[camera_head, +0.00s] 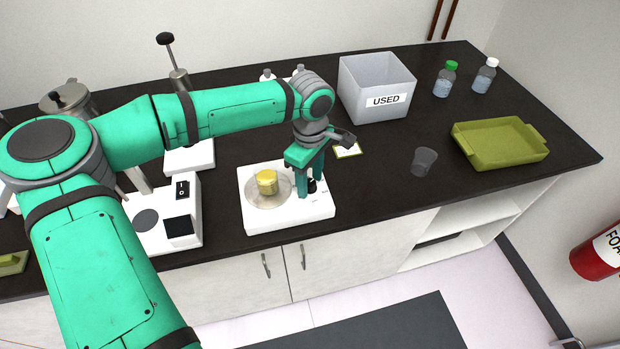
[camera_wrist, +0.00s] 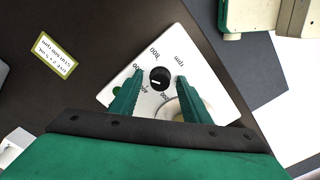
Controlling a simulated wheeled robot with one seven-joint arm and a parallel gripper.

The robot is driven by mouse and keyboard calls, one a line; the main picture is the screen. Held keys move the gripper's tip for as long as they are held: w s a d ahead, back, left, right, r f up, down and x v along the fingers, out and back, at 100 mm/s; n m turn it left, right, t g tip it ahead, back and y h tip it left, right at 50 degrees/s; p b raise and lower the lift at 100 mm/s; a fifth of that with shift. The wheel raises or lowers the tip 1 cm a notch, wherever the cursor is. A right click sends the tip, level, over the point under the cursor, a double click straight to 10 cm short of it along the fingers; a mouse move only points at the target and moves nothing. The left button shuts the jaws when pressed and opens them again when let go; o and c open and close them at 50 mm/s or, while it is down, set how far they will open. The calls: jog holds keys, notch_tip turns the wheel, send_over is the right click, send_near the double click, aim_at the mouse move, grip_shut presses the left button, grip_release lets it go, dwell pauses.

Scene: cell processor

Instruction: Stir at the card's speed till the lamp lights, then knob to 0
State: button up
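The white stirrer (camera_head: 290,214) stands near the counter's front edge. A yellow-filled beaker (camera_head: 267,183) sits on its round plate (camera_head: 283,201). Its black knob (camera_wrist: 160,76) has a white mark and printed speed numbers around it; I cannot read the setting surely. My gripper (camera_wrist: 159,82) points down at the knob, fingers apart on either side; I cannot tell whether they touch it. A small green spot (camera_wrist: 117,91), perhaps the lamp, shows beside the left finger; I cannot tell if it is lit. The card (camera_wrist: 54,58) lies flat behind the stirrer, its upside-down print too small to read surely.
A grey bin marked USED (camera_head: 376,91), a clear cup (camera_head: 424,161), a green tray (camera_head: 499,146) and two bottles (camera_head: 445,80) (camera_head: 484,77) stand to the right. Another white device (camera_head: 171,224) stands close on the left.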

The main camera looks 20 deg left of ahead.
aim_at(310, 182)
notch_tip(310, 182, up, 11)
dwell(0.7)
jog(key=shift+f, duration=0.1)
